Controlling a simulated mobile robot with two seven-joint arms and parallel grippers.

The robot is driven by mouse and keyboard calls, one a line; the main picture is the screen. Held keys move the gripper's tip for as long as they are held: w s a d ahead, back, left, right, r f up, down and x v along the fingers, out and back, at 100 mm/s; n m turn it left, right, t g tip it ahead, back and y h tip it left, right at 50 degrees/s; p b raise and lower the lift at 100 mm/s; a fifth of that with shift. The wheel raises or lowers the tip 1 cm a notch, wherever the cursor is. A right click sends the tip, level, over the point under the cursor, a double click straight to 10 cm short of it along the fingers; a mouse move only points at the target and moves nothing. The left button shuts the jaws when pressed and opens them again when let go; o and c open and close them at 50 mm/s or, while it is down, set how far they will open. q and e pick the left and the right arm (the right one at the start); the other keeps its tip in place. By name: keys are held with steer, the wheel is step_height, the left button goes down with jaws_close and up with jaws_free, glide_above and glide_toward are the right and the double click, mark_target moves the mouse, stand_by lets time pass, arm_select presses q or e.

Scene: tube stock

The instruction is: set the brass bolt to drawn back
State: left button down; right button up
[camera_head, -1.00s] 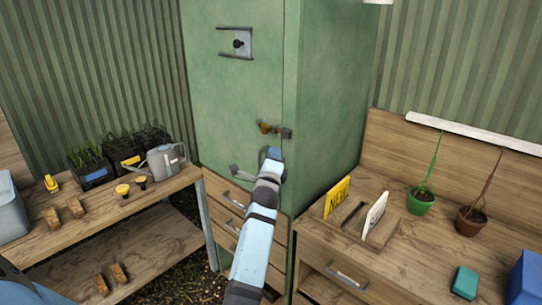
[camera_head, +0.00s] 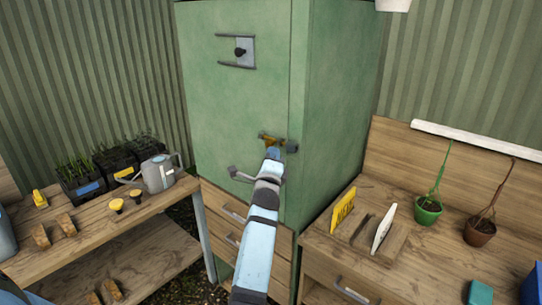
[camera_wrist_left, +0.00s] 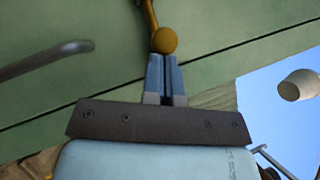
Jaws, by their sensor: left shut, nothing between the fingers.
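The brass bolt (camera_head: 268,138) is mounted on the green cabinet door (camera_head: 225,110), near the door's right edge, beside a dark keeper (camera_head: 292,147). My left gripper (camera_head: 273,152) is just below the bolt in the head view. In the left wrist view, the gripper's fingers (camera_wrist_left: 166,60) are shut with nothing between them. Their tips are right at the round brass knob (camera_wrist_left: 164,40) of the bolt, seeming to touch or nearly touch it. A brass stem (camera_wrist_left: 150,12) runs up from the knob. My right gripper is not in view.
A grey handle (camera_head: 240,175) sticks out from the door left of my gripper. A bench with a watering can (camera_head: 160,173) and seedling trays (camera_head: 100,170) stands left. A wooden bench with potted plants (camera_head: 428,211) and a yellow card (camera_head: 343,207) stands right.

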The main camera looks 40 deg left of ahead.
mark_target(263, 136)
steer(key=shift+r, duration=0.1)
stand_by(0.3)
arm_select(q)
steer(key=a, duration=0.4)
steer(key=shift+w+a, duration=0.2)
steer(key=shift+a, duration=0.15)
steer(key=shift+d+r, duration=0.1)
steer(key=shift+r, duration=0.05)
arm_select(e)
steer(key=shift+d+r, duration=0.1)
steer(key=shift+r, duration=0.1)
